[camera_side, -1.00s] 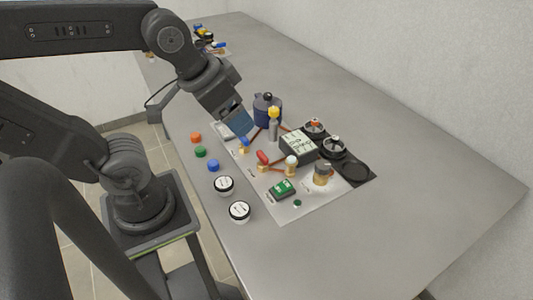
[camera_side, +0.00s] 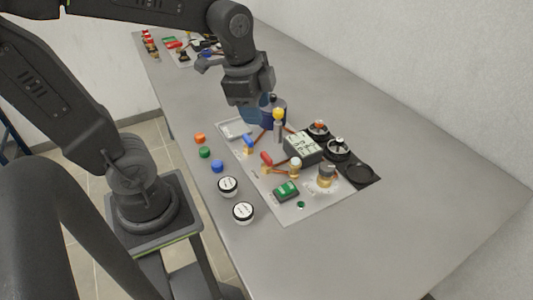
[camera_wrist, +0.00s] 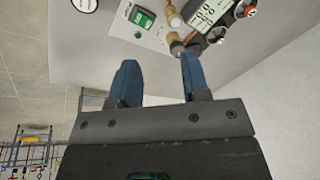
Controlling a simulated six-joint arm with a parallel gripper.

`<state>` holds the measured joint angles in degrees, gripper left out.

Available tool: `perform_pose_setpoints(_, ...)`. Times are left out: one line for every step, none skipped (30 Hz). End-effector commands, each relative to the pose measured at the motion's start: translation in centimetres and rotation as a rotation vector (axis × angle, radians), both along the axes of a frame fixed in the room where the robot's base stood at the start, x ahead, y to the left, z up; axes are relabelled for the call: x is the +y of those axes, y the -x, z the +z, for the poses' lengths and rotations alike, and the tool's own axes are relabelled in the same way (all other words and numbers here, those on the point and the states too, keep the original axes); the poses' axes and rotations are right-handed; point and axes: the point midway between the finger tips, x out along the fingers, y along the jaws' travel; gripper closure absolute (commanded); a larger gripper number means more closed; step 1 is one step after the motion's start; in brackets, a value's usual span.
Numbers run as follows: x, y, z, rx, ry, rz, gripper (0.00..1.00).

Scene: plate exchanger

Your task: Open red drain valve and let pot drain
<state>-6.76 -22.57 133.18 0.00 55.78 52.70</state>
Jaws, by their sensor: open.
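The red valve handle (camera_side: 266,158) sits on a brass fitting on the white board (camera_side: 300,212), left of centre in the side view. I cannot make it out in the wrist view. My gripper (camera_side: 254,117) is open and empty, with blue fingers, above the board's back part and just left of the pot. In the wrist view the fingers (camera_wrist: 158,62) are spread apart with nothing between them.
A blue-handled valve (camera_side: 248,141) stands behind the red one. A yellow-topped post (camera_side: 278,120), a display box (camera_side: 302,147) and a green switch box (camera_side: 286,190) are nearby. Orange, green and blue caps (camera_side: 217,166) and two white-faced round pieces (camera_side: 243,212) line the left edge.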

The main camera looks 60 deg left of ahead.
Motion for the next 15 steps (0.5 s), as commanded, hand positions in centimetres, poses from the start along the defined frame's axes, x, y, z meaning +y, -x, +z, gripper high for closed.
perform_pose_setpoints(0.6, -0.8, -0.6, 0.044, -0.02, -0.095, 0.57)
perform_pose_setpoints(0.9, -1.2, -0.9, 0.067, -0.031, -0.161, 0.57)
perform_pose_setpoints(1.3, -1.8, -1.3, 0.095, -0.044, -0.247, 0.57)
perform_pose_setpoints(1.7, -2.2, -1.6, 0.115, -0.051, -0.309, 0.57)
perform_pose_setpoints(2.0, -2.5, -2.0, 0.135, -0.056, -0.369, 0.57)
perform_pose_setpoints(2.3, -2.9, -2.3, 0.157, -0.061, -0.443, 0.57)
perform_pose_setpoints(2.6, -3.2, -2.6, 0.173, -0.063, -0.495, 0.57)
perform_pose_setpoints(2.8, -3.5, -2.9, 0.185, -0.064, -0.543, 0.57)
perform_pose_setpoints(3.1, -3.8, -3.2, 0.199, -0.065, -0.598, 0.57)
perform_pose_setpoints(3.3, -3.9, -3.4, 0.209, -0.065, -0.636, 0.57)
perform_pose_setpoints(3.4, -4.1, -3.6, 0.216, -0.065, -0.668, 0.57)
perform_pose_setpoints(3.6, -4.3, -3.8, 0.224, -0.064, -0.702, 0.57)
perform_pose_setpoints(3.7, -4.4, -3.9, 0.228, -0.064, -0.723, 0.57)
perform_pose_setpoints(3.8, -4.4, -4.0, 0.232, -0.063, -0.74, 0.57)
perform_pose_setpoints(3.9, -4.5, -4.1, 0.236, -0.062, -0.753, 0.57)
